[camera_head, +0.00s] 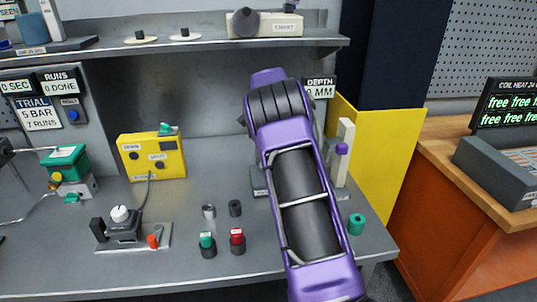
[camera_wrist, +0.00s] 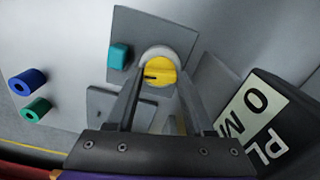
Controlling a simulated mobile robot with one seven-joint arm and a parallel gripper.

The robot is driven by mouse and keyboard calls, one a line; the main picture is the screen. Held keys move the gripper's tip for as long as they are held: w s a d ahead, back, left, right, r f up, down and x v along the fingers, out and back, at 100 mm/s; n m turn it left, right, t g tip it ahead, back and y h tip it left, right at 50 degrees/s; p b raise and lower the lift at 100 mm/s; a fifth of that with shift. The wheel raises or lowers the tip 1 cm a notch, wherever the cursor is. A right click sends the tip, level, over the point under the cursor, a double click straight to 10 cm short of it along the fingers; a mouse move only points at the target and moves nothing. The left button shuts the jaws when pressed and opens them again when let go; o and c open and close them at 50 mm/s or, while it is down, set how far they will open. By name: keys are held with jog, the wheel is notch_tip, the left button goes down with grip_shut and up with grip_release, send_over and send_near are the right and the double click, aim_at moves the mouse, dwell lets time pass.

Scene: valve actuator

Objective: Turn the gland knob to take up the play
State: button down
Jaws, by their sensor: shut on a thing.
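In the wrist view a yellow round knob (camera_wrist: 160,70) with a black mark sits in a pale collar on a grey plate (camera_wrist: 145,25). I take it to be the gland knob. My gripper (camera_wrist: 159,78) has one finger at each side of the knob and is shut on it. In the head view my purple arm covers this knob and my gripper. A teal block (camera_wrist: 119,56) stands on the plate just left of the knob.
A black display box (camera_wrist: 275,120) is close on the right in the wrist view. Blue (camera_wrist: 28,82) and green (camera_wrist: 36,110) cylinders lie left. In the head view a yellow box (camera_head: 150,150), a white-topped knob unit (camera_head: 121,225) and a teal cylinder (camera_head: 356,224) stand on the bench.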

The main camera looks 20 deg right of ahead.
jog(key=shift+m, duration=0.5)
jog(key=shift+c, duration=1.4)
grip_release()
jog(key=shift+r, duration=0.1)
notch_tip(320, 180, up, 17)
jog(key=shift+r, duration=0.15)
